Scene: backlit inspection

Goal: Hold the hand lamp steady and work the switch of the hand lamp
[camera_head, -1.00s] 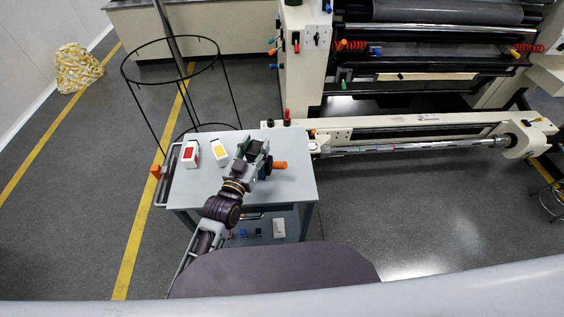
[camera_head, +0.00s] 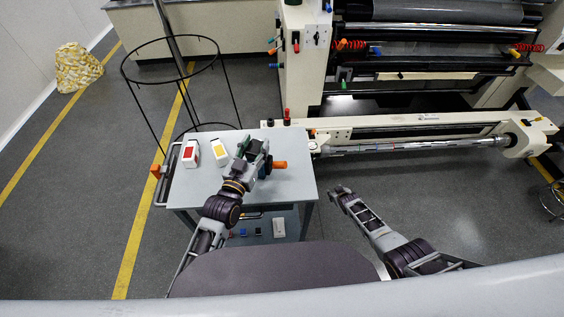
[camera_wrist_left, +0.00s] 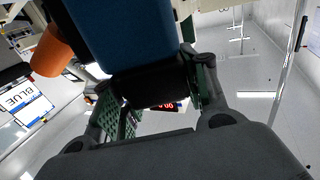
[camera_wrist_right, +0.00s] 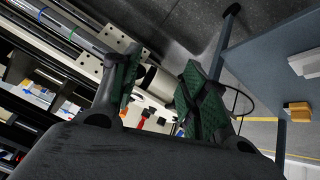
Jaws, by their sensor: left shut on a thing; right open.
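The hand lamp (camera_head: 280,165) shows an orange end above the grey cart top, with most of it behind my left gripper (camera_head: 258,153). In the left wrist view the lamp has a blue body (camera_wrist_left: 120,35) with a dark lower part, and an orange piece (camera_wrist_left: 48,52) at the left. My left gripper is shut on the lamp. I cannot make out the lamp's switch. My right gripper (camera_head: 341,191) is open and empty, right of the cart and apart from the lamp; its green-padded fingers (camera_wrist_right: 157,78) show in the right wrist view.
On the cart top (camera_head: 293,195), a white box with a red face (camera_head: 190,153) and one with a yellow face (camera_head: 220,152) stand at the left. Small items lie on the lower shelf. A black wire ring stand (camera_head: 140,83) is behind. A large roller machine (camera_head: 430,125) stands behind right.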

